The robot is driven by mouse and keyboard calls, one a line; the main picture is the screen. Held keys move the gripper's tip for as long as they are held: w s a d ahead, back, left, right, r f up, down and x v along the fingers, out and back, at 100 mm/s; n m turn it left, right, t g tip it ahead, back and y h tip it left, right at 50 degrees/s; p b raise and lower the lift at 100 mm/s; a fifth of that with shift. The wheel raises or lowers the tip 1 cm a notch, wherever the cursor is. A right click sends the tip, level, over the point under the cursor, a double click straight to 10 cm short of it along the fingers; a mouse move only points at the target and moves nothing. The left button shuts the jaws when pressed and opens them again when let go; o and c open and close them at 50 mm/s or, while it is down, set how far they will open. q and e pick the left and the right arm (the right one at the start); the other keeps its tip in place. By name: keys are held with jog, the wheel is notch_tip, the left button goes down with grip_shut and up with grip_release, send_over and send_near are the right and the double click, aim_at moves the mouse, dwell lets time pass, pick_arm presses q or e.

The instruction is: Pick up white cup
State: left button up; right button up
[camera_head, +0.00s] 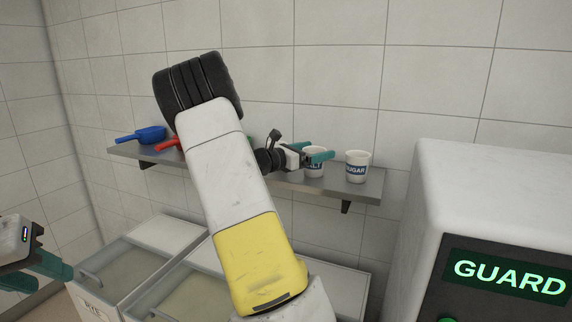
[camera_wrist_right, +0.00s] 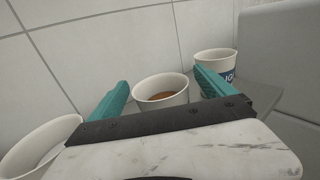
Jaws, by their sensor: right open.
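Several white cups stand on the wall shelf. The white cup with a blue label ending in "LT" (camera_head: 314,168) is partly hidden by my right gripper (camera_head: 312,153). The white cup marked "SUGAR" (camera_head: 357,168) stands to its right. In the right wrist view, a white cup with brown contents (camera_wrist_right: 161,92) shows between the spread teal fingers of my right gripper (camera_wrist_right: 160,92), with gaps on both sides. The sugar cup (camera_wrist_right: 214,64) is to the right, and another white cup (camera_wrist_right: 38,148) is at lower left. My left gripper (camera_head: 38,273) is at the left edge, its fingers apart and empty.
The grey shelf (camera_head: 340,190) runs along the tiled wall. A blue scoop (camera_head: 148,134) and a red scoop (camera_head: 168,145) lie at its left, beside my right arm. Lidded bins (camera_head: 165,232) stand below. A large white machine marked "GUARD" (camera_head: 500,190) stands close at right.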

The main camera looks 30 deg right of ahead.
jog(key=shift+c, duration=0.4)
jog(key=c, duration=1.3)
jog(key=shift+c, duration=0.2)
